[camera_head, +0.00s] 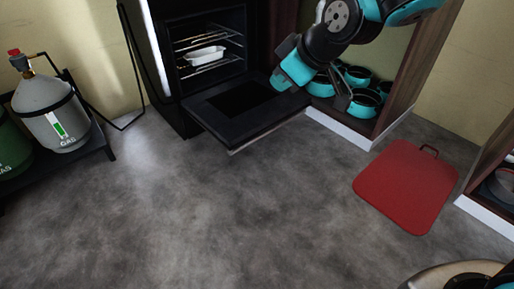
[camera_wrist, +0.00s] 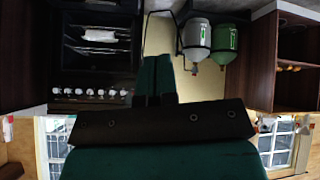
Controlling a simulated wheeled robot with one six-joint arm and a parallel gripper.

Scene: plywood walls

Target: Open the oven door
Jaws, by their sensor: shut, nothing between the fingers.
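The oven (camera_head: 175,60) stands at the back of the head view with its door (camera_head: 205,107) folded down and out, close to level. Its inside is exposed, with wire racks and a white dish (camera_head: 204,56) on one of them. My gripper (camera_head: 283,80) is above the right part of the open door, shut and empty; I cannot tell whether it touches the door. In the wrist view, which is upside down, the shut fingers (camera_wrist: 156,76) are in the middle and the oven cavity with the dish (camera_wrist: 99,36) is at upper left.
A cabinet with teal pots (camera_head: 358,76) stands right of the oven. A red board (camera_head: 406,186) lies on the floor at right. Gas cylinders (camera_head: 55,112) stand on a dark rack at left. The grey floor before the oven is clear. The wrist view shows oven knobs (camera_wrist: 90,92).

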